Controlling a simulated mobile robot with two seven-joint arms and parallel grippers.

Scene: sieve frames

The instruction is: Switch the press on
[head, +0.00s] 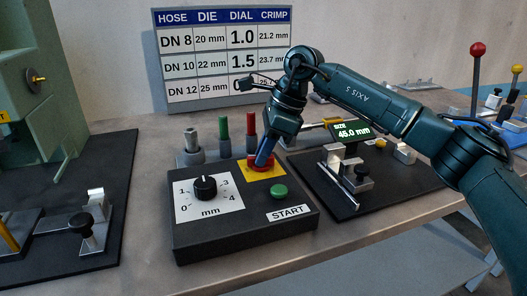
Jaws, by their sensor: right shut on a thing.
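A black control box (240,233) stands on the bench in the head view. Its top carries a black dial knob (205,187) on a white scale marked in mm, a green button (279,192) beside a START label (288,213), and a red mushroom button (257,168) on a yellow plate (272,176). My right gripper (263,160) reaches down from above and is shut on the red button. Its fingers hide part of the button. My left gripper is not in view.
A settings chart (223,58) stands behind the box. Red, green and grey upright pieces (224,140) stand just behind it. Right is a black plate with a metal fixture (340,165) and a display (352,130) reading 45.0 mm. A green machine (40,90) is at left.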

